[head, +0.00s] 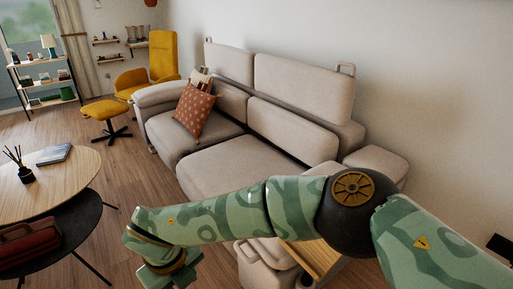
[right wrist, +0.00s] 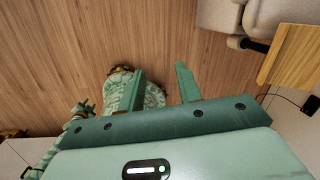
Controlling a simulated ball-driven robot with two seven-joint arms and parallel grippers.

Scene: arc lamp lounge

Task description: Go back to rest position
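My right arm reaches across the lower part of the head view from the right. Its wrist shows at the bottom, and its fingers are cut off or hidden there. In the right wrist view my right gripper (right wrist: 160,77) has its two fingers apart, with nothing held between them, above the wooden floor (right wrist: 200,35). My left gripper is not in the head view. A small green patterned part at the left of the right wrist view seems to be my left arm, too small to read its fingers.
A beige sofa (head: 230,165) with a rust patterned cushion (head: 194,112) stands behind my right arm. A round wooden table (head: 60,178) with a book (head: 54,154) and a red bag (head: 28,243) below is at left. A wooden side surface (head: 314,258) lies near my arm. Floor between sofa and table is clear.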

